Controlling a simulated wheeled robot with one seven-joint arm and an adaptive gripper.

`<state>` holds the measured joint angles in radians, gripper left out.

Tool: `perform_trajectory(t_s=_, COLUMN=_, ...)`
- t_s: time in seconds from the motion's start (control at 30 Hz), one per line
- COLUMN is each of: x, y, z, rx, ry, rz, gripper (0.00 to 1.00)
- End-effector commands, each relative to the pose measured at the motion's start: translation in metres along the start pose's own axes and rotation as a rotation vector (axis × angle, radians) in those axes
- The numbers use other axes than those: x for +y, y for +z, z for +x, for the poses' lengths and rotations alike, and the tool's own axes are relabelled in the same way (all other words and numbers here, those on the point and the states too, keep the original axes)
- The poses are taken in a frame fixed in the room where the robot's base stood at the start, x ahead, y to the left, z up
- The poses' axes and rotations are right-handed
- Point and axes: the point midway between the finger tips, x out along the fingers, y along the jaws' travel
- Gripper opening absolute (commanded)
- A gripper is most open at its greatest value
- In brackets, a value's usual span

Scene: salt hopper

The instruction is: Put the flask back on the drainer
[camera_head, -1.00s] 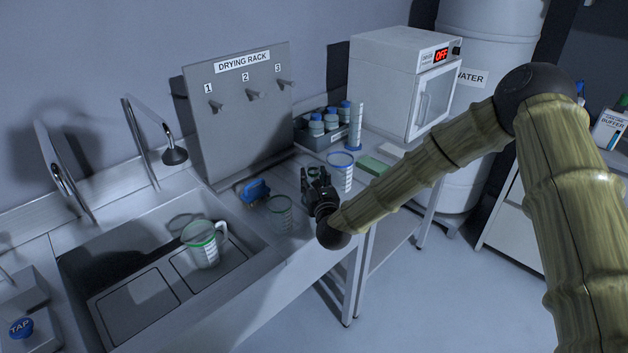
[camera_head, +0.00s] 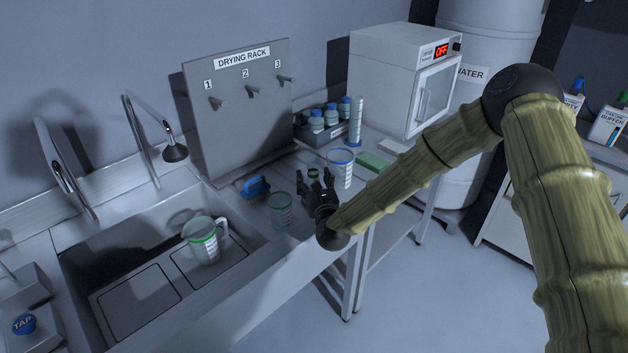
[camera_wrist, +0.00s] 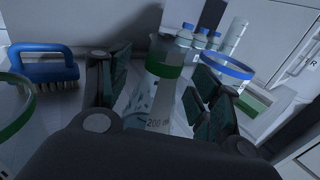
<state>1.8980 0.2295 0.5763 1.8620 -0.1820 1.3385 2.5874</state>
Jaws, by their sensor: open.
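A clear flask with a green band and a "200" mark (camera_wrist: 158,95) stands upright between the fingers of my gripper (camera_wrist: 155,92) in the wrist view. The fingers are open on either side of it, with dark pads facing it. I cannot tell whether either pad touches the glass. In the head view my gripper (camera_head: 314,180) is low over the counter, right of a green-rimmed beaker (camera_head: 281,211), and the flask is hard to make out there. The grey drying rack (camera_head: 238,130), with pegs numbered 1 to 3, stands behind the sink counter. I see nothing labelled drainer.
A blue brush (camera_head: 256,187) lies left of the gripper. A blue-rimmed beaker (camera_head: 341,166), a tray of blue-capped bottles (camera_head: 322,128) and a tall cylinder (camera_head: 355,122) stand beyond it. A green-rimmed jug (camera_head: 203,242) sits in the sink (camera_head: 85,270).

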Motion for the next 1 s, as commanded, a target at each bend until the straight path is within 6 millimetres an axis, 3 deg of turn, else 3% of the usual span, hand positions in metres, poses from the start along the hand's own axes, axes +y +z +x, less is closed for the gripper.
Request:
perform_trajectory(t_s=0.17, x=-0.001, y=0.001, z=-0.004, rx=0.001, ry=0.000, rz=0.000, gripper=0.63)
perform_trajectory(t_s=0.7, x=-0.001, y=0.000, z=-0.096, rx=0.001, ry=0.000, rz=0.002, gripper=0.63)
perform_trajectory(t_s=1.0, x=0.000, y=0.002, z=-0.119, rx=0.000, ry=0.000, rz=0.000, gripper=0.63)
